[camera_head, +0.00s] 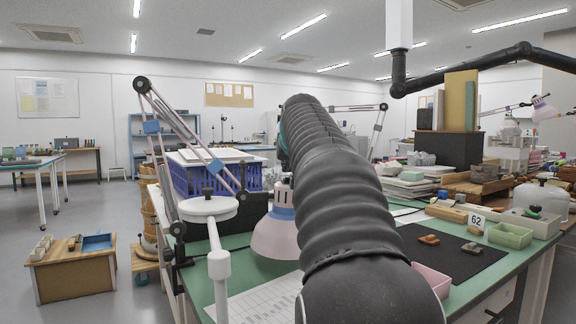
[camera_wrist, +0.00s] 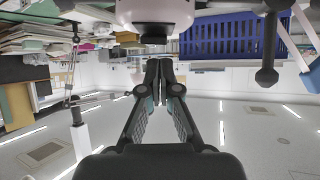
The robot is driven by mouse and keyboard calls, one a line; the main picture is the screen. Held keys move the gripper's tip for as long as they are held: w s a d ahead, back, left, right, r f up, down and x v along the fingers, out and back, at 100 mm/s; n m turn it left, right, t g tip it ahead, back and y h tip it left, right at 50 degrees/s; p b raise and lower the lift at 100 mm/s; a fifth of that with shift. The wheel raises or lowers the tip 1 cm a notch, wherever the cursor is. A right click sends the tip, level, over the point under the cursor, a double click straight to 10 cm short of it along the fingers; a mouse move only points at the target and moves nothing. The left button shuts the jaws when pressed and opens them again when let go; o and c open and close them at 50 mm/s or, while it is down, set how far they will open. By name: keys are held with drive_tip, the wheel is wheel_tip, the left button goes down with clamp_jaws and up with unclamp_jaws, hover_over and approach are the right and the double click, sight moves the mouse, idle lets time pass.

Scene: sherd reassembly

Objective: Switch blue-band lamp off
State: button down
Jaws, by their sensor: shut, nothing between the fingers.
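The lamp with the blue band (camera_head: 281,240) hangs over the green table in the head view. Its shade is pale pink with a blue band near the top, partly hidden by my dark ribbed arm. Its jointed arm (camera_head: 186,128) with blue parts rises at the left. In the wrist view, which looks upside down, a pale pinkish lamp head (camera_wrist: 155,12) fills the top centre, with a dark knob-like part under it. My gripper (camera_wrist: 158,66) is shut and empty, its tips close to that part; I cannot tell if they touch. My gripper is hidden in the head view.
A blue crate (camera_head: 195,178) stands behind the lamp. A white round-topped stand (camera_head: 208,208) is at its left. A dark mat (camera_head: 462,262) with sherds, a green tray (camera_head: 510,236) and a pink tray (camera_head: 432,279) lie on the right. Another lamp (camera_head: 546,110) stands far right.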

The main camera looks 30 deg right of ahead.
drive_tip(key=shift+r+p, duration=0.6)
wheel_tip(320, 180, up, 4)
drive_tip(key=p, duration=0.3)
drive_tip(key=shift+w+f+p, duration=0.15)
drive_tip(key=shift+f+p, duration=0.05)
drive_tip(key=shift+p, duration=0.15)
drive_tip(key=w+r+v, duration=0.1)
drive_tip(key=v, duration=0.8)
drive_tip(key=shift+d+r, duration=0.3)
drive_tip(key=shift+r, duration=0.15)
drive_tip(key=shift+s, duration=0.1)
